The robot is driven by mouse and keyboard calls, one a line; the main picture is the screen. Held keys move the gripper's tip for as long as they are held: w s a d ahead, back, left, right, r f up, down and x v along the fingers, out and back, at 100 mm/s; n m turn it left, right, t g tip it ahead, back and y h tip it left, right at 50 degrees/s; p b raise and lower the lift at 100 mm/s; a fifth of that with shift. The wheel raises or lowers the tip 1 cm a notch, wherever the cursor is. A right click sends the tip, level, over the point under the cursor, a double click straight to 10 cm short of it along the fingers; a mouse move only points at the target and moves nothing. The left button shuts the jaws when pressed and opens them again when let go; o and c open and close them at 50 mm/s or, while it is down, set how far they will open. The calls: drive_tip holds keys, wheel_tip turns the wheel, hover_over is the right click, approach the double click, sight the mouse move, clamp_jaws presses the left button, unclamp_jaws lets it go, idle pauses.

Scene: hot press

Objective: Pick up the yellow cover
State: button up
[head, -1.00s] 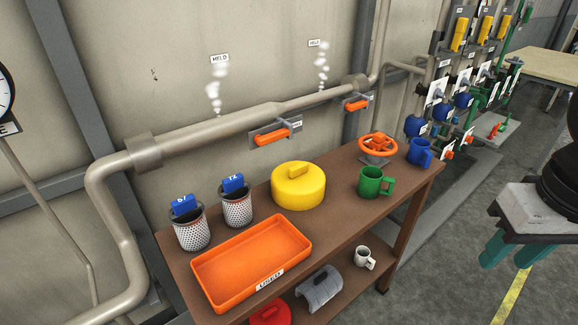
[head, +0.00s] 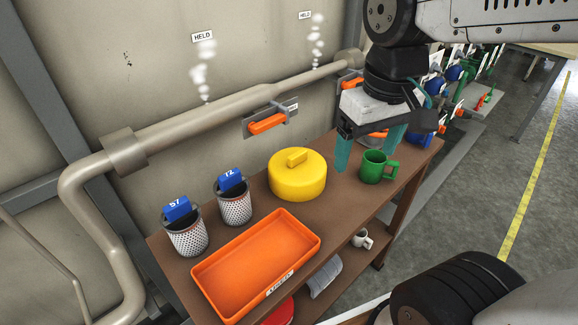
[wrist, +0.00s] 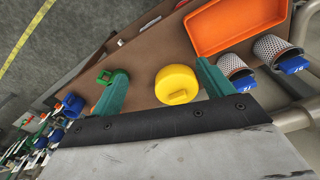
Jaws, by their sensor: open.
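The yellow cover (head: 297,175) is a round lid with a bar handle on top. It rests on the brown table in the head view, between the perforated cups and the green mug. My gripper (head: 368,158) is open and empty, with teal fingers pointing down.
A green mug (head: 377,167) stands close to my gripper. Two perforated cups with blue tags (head: 187,236) and an orange tray (head: 256,264) are left of the cover. A pipe (head: 215,110) with orange-handled valves runs along the wall behind. A white mug (head: 362,239) is on the lower shelf.

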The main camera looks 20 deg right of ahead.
drive_tip(key=w+a+f+n, duration=0.1)
drive_tip(key=w+f+n, duration=0.1)
drive_tip(key=w, duration=1)
drive_tip(key=n+g, duration=0.1)
hover_over(299, 154)
wheel_tip(299, 154, down, 5)
drive_tip(key=shift+w+f, duration=0.1)
drive_tip(key=shift+f, duration=0.1)
drive_tip(key=shift+w+f+n, duration=0.2)
drive_tip(key=shift+f+n, duration=0.1)
drive_tip(key=shift+f, duration=0.35)
drive_tip(key=f, duration=0.6)
drive_tip(key=shift+s+f, duration=0.3)
drive_tip(key=shift+f, duration=0.1)
drive_tip(key=c, duration=1.5)
drive_tip(key=shift+r, duration=0.15)
